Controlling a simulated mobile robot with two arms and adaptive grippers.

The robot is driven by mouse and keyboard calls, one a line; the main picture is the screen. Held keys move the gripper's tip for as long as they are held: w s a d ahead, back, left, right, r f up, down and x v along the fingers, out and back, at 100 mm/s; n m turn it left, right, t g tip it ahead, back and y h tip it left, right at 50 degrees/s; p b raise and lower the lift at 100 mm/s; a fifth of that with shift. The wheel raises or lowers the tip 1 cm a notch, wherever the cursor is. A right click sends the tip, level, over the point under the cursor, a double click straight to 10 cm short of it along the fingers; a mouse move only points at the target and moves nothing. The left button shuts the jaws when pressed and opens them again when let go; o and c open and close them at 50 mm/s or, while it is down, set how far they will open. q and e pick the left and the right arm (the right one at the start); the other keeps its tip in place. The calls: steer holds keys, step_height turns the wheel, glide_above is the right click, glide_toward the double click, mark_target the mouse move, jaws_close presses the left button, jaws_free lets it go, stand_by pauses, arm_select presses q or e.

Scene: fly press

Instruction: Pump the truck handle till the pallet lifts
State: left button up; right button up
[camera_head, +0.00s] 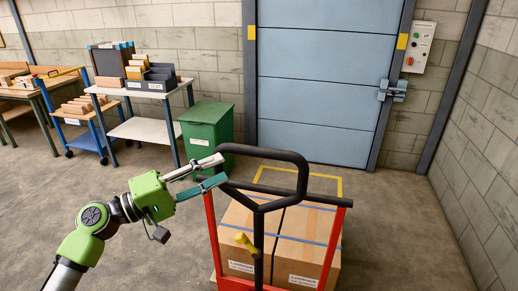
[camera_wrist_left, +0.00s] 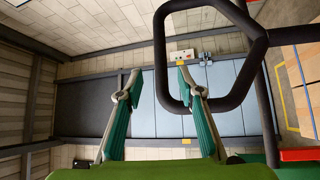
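The truck handle (camera_head: 300,175) is a dark rounded loop on a dark upright bar, standing in front of the load. It also shows in the left wrist view (camera_wrist_left: 252,75). My left gripper (camera_head: 222,172) is open at the loop's left side. In the left wrist view, its teal fingers (camera_wrist_left: 158,78) are spread, with one side of the loop between the tips in the picture; I see no grip on it. Two cartons (camera_head: 292,235) sit behind the handle with a red frame (camera_head: 212,235) around them. The pallet under them is hidden. My right gripper is not in view.
A yellow lever (camera_head: 245,243) sits low on the handle's bar. A green bin (camera_head: 207,130) stands behind my left gripper. A grey cart (camera_head: 140,90) and benches stand at the back left. A blue door (camera_head: 325,70) is behind. Floor at the right is clear.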

mark_target(259, 152)
arm_select(q)
steer(key=p+x, duration=0.4)
steer(key=x, duration=0.7)
steer(key=shift+w+r, duration=0.1)
steer(key=shift+w+d+p, duration=0.2)
steer(key=shift+d+p, duration=0.1)
steer(key=shift+d, duration=0.2)
jaws_close()
